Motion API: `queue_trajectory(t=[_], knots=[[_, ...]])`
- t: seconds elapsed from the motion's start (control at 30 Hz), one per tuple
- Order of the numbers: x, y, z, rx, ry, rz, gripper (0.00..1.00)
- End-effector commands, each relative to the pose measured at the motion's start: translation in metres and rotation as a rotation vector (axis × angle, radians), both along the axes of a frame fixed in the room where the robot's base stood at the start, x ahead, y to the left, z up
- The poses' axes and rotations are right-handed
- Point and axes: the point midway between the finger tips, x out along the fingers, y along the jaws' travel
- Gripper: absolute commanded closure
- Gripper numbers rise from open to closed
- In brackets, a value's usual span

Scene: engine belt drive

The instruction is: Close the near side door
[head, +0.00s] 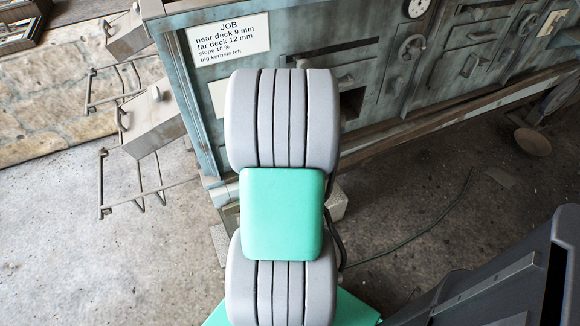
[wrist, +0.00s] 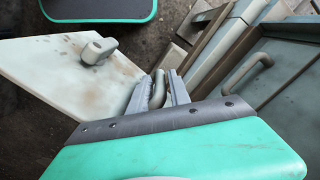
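A pale, rust-stained panel (wrist: 70,75), which looks like the near side door, stands out at an angle on the left of the wrist view. A grey knob or latch (wrist: 97,50) sits on its face. My gripper (wrist: 159,88) is at the panel's right edge. Its two fingers are close together, with a curved grey handle (wrist: 157,88) between them, and they look shut on it. In the head view my arm covers the gripper, and I cannot make out the door there.
The blue-grey machine (head: 185,75) has a JOB sign (head: 228,38) and a dark opening (head: 352,102). Another handle (wrist: 258,72) is on the machine wall at right. Metal boxes with wire frames (head: 150,125) stand at left. The concrete floor (head: 90,270) at lower left is clear.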

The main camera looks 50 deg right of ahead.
Motion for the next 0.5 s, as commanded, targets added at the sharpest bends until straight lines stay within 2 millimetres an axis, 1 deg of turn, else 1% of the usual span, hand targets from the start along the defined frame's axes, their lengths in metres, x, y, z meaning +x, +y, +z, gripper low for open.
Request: queue_trajectory(t=[0.13,0.17,0.4,0.43,0.5], knots=[[0.0001,-0.0001,0.0005,-0.001,0.000,0.000,0.77],[0.0001,-0.0001,0.0005,-0.001,0.000,0.000,0.78],[0.0002,0.0000,0.0007,-0.001,0.000,0.001,0.98],[0.0002,0.0000,0.0007,-0.001,0.000,0.001,1.00],[0.0002,0.0000,0.0008,-0.001,0.000,0.001,1.00]])
